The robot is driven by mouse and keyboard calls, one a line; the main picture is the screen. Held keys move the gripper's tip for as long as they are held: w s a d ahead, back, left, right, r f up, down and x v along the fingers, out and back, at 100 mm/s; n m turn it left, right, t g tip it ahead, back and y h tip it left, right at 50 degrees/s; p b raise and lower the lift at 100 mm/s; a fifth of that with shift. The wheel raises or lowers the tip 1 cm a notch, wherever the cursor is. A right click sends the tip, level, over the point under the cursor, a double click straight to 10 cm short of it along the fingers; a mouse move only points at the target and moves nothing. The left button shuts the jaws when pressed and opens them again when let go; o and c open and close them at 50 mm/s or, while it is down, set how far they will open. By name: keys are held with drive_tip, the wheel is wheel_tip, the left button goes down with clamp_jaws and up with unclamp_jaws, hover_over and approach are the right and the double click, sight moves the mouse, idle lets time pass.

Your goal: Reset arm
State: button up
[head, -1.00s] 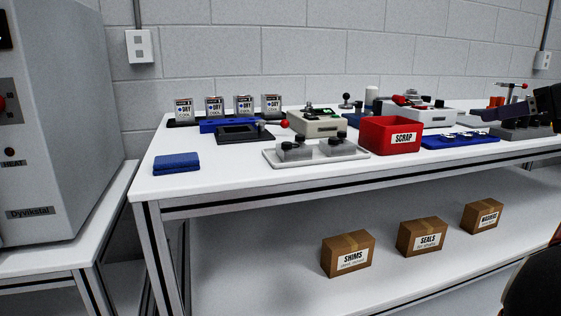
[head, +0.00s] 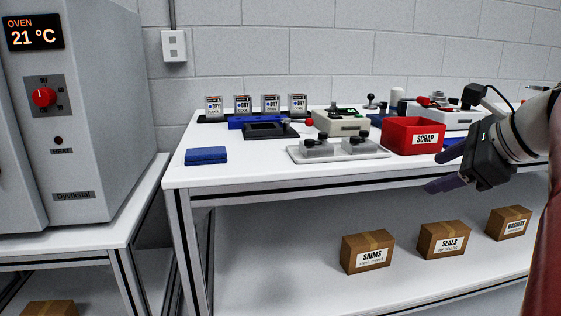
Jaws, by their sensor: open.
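My gripper (head: 446,168) is at the right in the head view, on the end of my arm that enters from the right edge. Its dark fingers point left and are apart, with nothing seen between them. It is in front of the front right part of the white bench (head: 240,172) and partly covers the bench edge. The red SCRAP bin (head: 405,140) stands just behind and to the left of it. I cannot tell the exact gap between the fingers and the bench.
A grey tray with black-knobbed blocks (head: 338,150), a blue cloth (head: 206,155) and several small DRY boxes (head: 243,105) are on the bench. The shelf below holds SHIMS (head: 367,252), SEALS (head: 443,240) and WASHERS (head: 508,223) boxes. An oven (head: 80,120) stands at left.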

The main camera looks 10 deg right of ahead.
drive_tip(key=s+a+f+n+g+h, duration=0.1)
drive_tip(key=s+a+f+n+g, duration=0.1)
drive_tip(key=s+a+f+n, duration=0.4)
drive_tip(key=s+a+f+n+g+h, duration=0.1)
drive_tip(key=s+a+f+n+h, duration=0.1)
drive_tip(key=s+a+f+n, duration=0.5)
drive_tip(key=a+f+n, duration=0.5)
drive_tip(key=f+n, duration=0.6)
drive_tip(key=shift+s+a+f+n+g, duration=0.2)
drive_tip(key=shift+s+a+n+g, duration=0.1)
drive_tip(key=shift+g, duration=0.1)
